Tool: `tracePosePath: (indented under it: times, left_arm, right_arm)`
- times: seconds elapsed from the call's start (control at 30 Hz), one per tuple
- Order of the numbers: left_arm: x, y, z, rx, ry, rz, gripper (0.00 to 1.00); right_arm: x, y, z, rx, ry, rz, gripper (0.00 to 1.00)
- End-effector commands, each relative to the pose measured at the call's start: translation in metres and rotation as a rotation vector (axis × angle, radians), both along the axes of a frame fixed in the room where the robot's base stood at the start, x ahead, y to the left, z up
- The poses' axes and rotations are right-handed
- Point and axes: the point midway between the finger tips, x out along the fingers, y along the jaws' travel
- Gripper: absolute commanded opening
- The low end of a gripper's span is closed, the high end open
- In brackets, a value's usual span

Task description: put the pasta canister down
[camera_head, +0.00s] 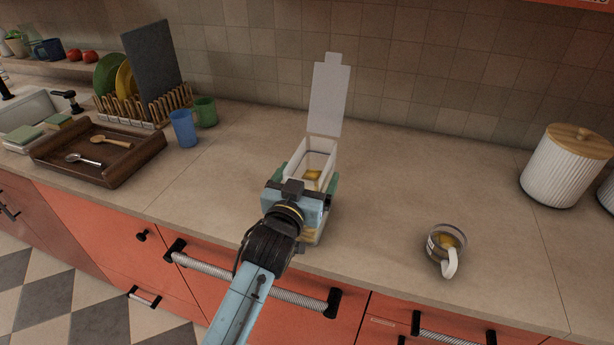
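The pasta canister (320,160) is a clear, white-rimmed box near the front edge of the counter, with its pale lid (329,97) swung up at the back. Some yellow pasta shows inside. My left gripper (307,181) is at its near side, with a green fingertip on each side of the canister, shut on it. The gripper body hides most of the canister's front and its base, so I cannot tell whether it touches the counter. My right gripper is not in view.
A glass mug (446,247) with yellow contents stands to the right. A white ribbed jar (563,168) is farther right. A blue cup (184,128), a green cup (206,112) and a wooden tray (122,172) are left. Counter around the canister is clear.

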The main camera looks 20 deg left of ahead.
Motion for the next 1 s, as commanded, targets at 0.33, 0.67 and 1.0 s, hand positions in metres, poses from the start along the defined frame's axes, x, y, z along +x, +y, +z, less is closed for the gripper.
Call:
tracePosePath:
  times: [0.33,0.67,1.0]
  left_arm:
    - [0.000,0.000,0.005,0.001,-0.001,0.000,0.90]
    - [-0.055,0.002,0.002,0.000,0.003,0.001,0.90]
    - [-0.109,0.004,0.002,0.000,0.001,0.000,0.90]
  right_arm:
    - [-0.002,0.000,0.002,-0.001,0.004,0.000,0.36]
    - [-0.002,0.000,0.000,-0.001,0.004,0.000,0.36]
    - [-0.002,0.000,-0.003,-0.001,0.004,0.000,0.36]
